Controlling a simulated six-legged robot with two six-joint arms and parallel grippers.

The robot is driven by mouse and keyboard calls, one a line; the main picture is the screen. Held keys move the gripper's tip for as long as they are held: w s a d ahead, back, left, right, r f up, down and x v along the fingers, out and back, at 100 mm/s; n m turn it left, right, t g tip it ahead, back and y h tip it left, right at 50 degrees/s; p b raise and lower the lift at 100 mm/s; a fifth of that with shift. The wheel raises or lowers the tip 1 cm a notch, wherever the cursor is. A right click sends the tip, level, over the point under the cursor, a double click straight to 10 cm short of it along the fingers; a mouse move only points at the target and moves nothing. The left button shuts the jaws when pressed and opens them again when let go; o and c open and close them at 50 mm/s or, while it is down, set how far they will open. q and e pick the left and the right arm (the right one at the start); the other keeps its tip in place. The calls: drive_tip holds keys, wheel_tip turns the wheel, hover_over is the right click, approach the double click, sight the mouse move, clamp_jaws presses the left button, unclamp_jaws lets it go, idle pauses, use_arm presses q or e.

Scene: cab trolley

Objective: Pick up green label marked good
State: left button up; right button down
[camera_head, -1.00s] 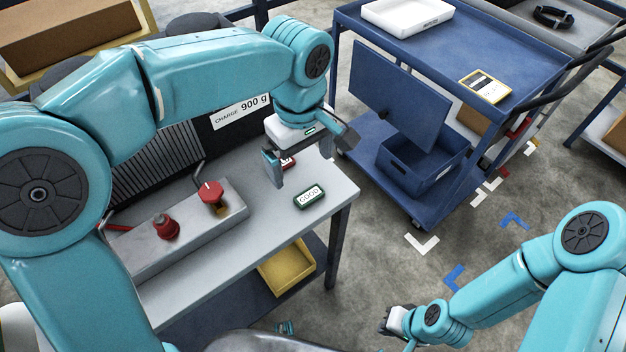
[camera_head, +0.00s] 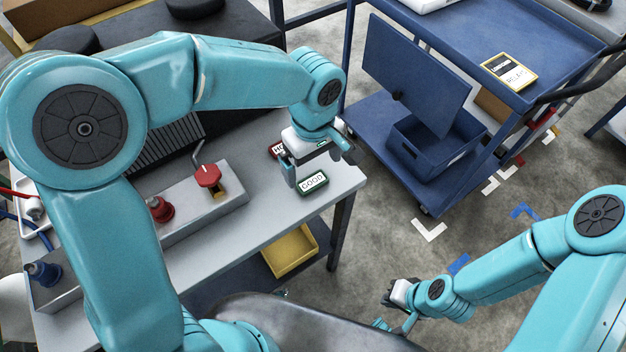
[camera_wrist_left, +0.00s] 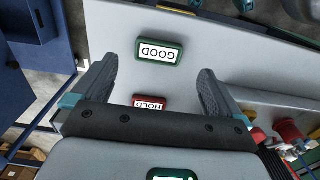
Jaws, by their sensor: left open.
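The green label marked GOOD (camera_head: 312,183) lies flat near the right end of the grey table (camera_head: 262,200). It also shows in the left wrist view (camera_wrist_left: 160,50), ahead of the jaws. A red label marked HOLD (camera_wrist_left: 150,103) lies just behind it, between the fingers in that view; in the head view the red label (camera_head: 277,149) is partly covered by my gripper. My left gripper (camera_head: 320,170) is open and empty, above the table beside the green label. My right gripper (camera_head: 392,300) hangs low at the bottom right, its jaws too small to read.
A grey box with red knobs (camera_head: 208,177) stands on the table to the left. A blue trolley (camera_head: 440,110) with a blue bin (camera_head: 425,158) stands to the right. A yellow bin (camera_head: 290,252) sits on the shelf below.

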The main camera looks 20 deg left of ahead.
sight(312, 181)
use_arm(q)
drive_tip(key=shift+s+f, duration=0.1)
drive_tip(key=shift+f, duration=0.55)
drive_tip(key=f, duration=0.4)
drive_tip(key=shift+w+a+f, duration=0.15)
drive_tip(key=shift+w+f, duration=0.1)
drive_tip(key=shift+f, duration=0.05)
drive_tip(key=c, duration=1)
